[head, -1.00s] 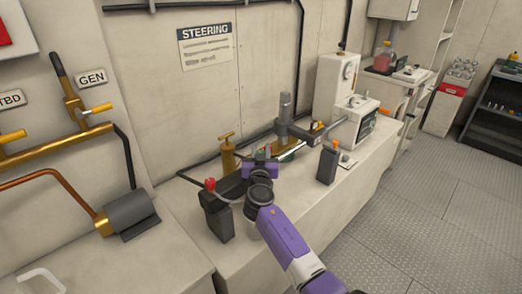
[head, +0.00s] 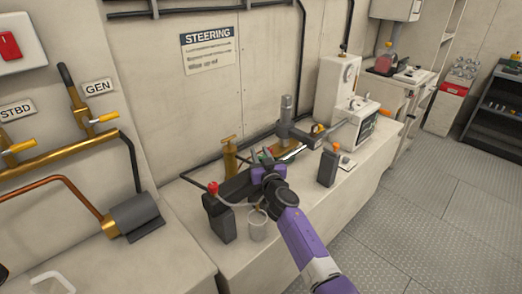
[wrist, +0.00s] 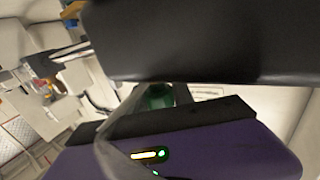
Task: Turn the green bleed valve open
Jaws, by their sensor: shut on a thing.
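The green bleed valve (wrist: 157,97) shows as a small green piece between my gripper's dark fingers in the wrist view. In the head view only a bit of green (head: 266,153) shows at the fingertips, and my purple wrist hides most of the rest. My gripper (head: 264,157) reaches down over the steering unit on the bench and is shut on the valve. The turn angle of the valve cannot be told. A thin pale hose (head: 235,204) runs near the valve area to a clear cup (head: 258,228) on the bench.
A grey upright post (head: 287,120) rises behind my gripper. The bench front is clear.

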